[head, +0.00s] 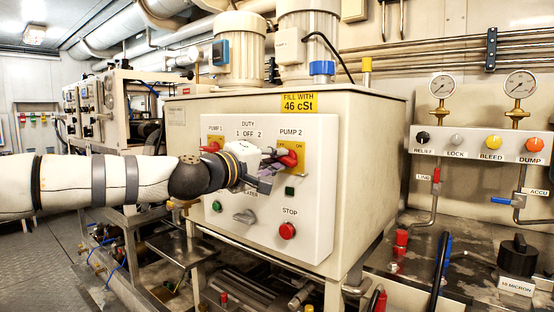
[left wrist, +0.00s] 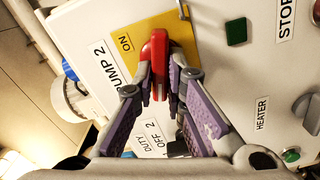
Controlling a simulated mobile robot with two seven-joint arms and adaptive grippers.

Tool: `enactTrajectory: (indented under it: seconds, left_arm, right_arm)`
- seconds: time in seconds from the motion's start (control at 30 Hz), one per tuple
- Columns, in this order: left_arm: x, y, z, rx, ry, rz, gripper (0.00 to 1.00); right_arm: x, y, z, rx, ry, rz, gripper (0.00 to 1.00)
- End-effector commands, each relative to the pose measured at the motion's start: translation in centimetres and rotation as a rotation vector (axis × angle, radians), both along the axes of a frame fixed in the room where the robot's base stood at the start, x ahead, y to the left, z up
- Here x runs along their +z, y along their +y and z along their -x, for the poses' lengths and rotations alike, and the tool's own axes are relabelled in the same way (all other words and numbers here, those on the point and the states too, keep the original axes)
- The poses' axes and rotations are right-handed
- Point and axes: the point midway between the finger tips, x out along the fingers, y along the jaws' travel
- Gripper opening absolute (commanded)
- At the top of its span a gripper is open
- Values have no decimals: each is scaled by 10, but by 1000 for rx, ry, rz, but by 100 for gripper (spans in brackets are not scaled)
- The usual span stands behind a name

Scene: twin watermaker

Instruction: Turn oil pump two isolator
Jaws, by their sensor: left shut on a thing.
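The pump two isolator is a red handle (head: 290,159) on a yellow plate (head: 302,150), under the "PUMP 2" label (head: 291,132) on the white panel. My left gripper (head: 273,166) reaches it from the left. In the left wrist view the red handle (left wrist: 157,62) lies between the fingers of my left gripper (left wrist: 157,78), which is shut on it. The word "ON" (left wrist: 125,43) shows on the yellow plate beside the handle. The fingers hide part of the handle and plate. My right gripper is not in view.
The pump one isolator (head: 212,147) sits left on the same panel (head: 262,235), partly behind my left arm. A red stop button (head: 288,231), a green button (head: 290,191) and the heater knob (head: 245,216) are close below. Gauges and valve knobs stand at the right.

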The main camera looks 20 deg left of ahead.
Motion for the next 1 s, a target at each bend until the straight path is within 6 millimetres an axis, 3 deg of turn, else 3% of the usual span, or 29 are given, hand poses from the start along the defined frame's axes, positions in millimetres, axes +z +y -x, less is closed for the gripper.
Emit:
enactTrajectory:
  seconds: [0.43, 1.0]
  left_arm:
    - [-5, -1, 0, -4, 98, 258, 0]
    - [-5, -1, 0, -4, 123, 327, 0]
  right_arm:
    - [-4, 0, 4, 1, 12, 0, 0]
    - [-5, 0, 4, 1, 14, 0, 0]
